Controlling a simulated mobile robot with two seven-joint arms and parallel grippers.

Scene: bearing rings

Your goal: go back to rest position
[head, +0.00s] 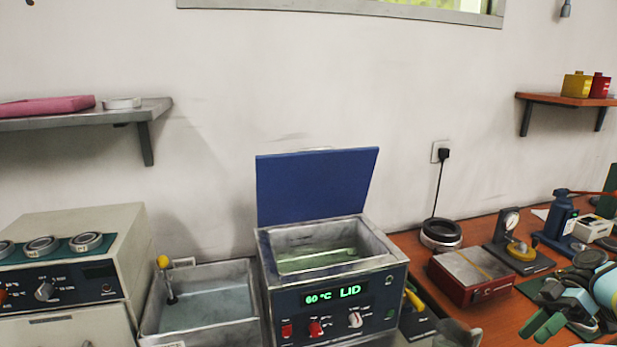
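My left gripper is not in view. The heated bath (330,307) stands at the bottom centre. Its blue lid (316,186) is raised, its basin shows liquid, and its display reads 60 °C and LID. Three rings (41,245) sit on the green top strip of the beige unit (78,222) at the left.
A grey open tank (212,322) stands left of the bath. On the orange bench (402,241) are a dark ring stack (441,234), a red box (468,276), a dial gauge stand (509,224) and a blue press (560,216). Wall shelves hang at left (158,108) and right (527,97).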

